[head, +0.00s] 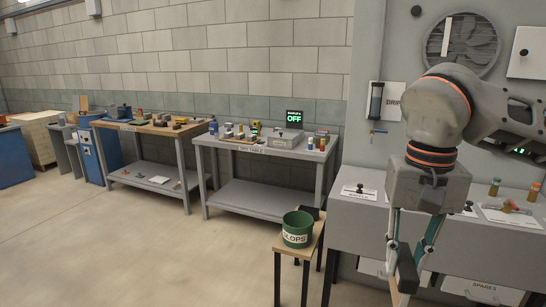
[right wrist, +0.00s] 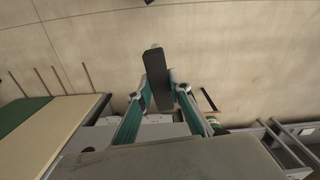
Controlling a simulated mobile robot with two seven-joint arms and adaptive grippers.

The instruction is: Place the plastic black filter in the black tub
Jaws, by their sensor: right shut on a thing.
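My right gripper (head: 408,262) points down at the right of the head view, in front of the grey bench. It is shut on a dark flat bar-like piece (head: 407,272), which looks like the black filter. In the right wrist view the piece (right wrist: 157,78) sits between the two teal-sided fingers, with a small pale tip at its far end. A black object (head: 311,212), possibly the black tub, stands behind the green SLOPS bucket (head: 297,230) on a small wooden stand; it is mostly hidden, so I cannot tell. My left gripper is out of view.
The grey bench (head: 368,208) with labelled drawers runs along the right wall, with small bottles (head: 494,187) on it. A grey table (head: 265,151) and a wood-topped table (head: 150,127) with many small items stand by the back wall. Open floor (head: 130,250) lies at left.

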